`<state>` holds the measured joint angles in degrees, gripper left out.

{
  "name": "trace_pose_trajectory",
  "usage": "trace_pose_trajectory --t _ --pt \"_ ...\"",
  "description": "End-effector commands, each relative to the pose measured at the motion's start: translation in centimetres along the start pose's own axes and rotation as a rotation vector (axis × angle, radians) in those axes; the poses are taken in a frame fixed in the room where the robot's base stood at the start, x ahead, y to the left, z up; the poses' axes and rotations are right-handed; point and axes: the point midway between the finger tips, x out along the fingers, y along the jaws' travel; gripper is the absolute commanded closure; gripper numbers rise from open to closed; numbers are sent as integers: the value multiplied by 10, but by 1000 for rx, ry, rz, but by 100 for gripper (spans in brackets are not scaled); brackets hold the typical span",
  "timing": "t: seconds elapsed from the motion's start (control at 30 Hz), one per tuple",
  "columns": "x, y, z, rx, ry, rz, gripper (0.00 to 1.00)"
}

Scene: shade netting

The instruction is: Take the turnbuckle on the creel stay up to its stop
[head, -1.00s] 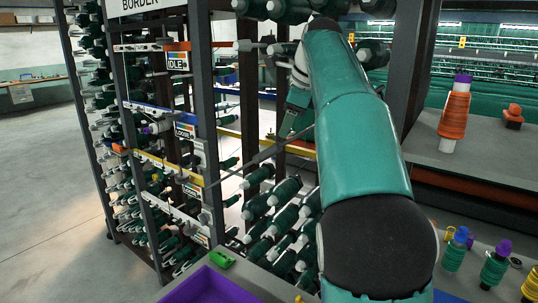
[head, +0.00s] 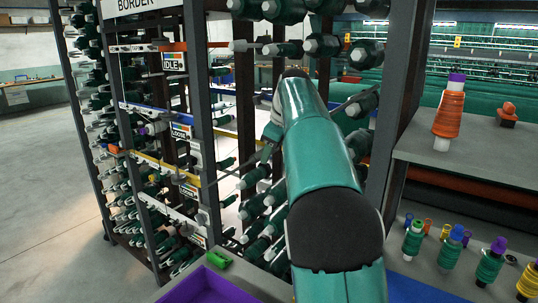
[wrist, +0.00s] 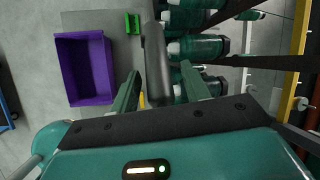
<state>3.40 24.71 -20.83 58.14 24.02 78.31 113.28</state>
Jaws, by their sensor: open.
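A thin dark diagonal rod (head: 232,170), which looks like the creel stay, crosses the creel frame in the head view and runs behind my arm. I cannot make out the turnbuckle in the head view; my arm covers that stretch. In the wrist view my gripper (wrist: 161,84) has its two green fingers spread apart. A dark grey rounded bar (wrist: 155,55) shows between and beyond them, and I cannot tell whether it is the turnbuckle. No contact between it and the fingers is visible.
Creel posts and green yarn spools (wrist: 200,47) crowd the right of the wrist view. A purple tray (head: 208,288) and green block (head: 219,259) lie on a grey bench. An orange spool (head: 449,113) stands on the right shelf. Open floor (head: 45,200) lies left.

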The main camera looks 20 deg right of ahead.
Motion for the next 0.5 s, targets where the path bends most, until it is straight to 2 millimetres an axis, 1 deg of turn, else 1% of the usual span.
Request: trace_pose_trajectory --t 0.03,0.17,0.47,0.5 --pt "7 1 0 -1 1 3 54" --pt "17 1 0 -1 0 1 54" --pt "19 0 0 -1 0 0 54" --pt "19 0 0 -1 0 0 62"
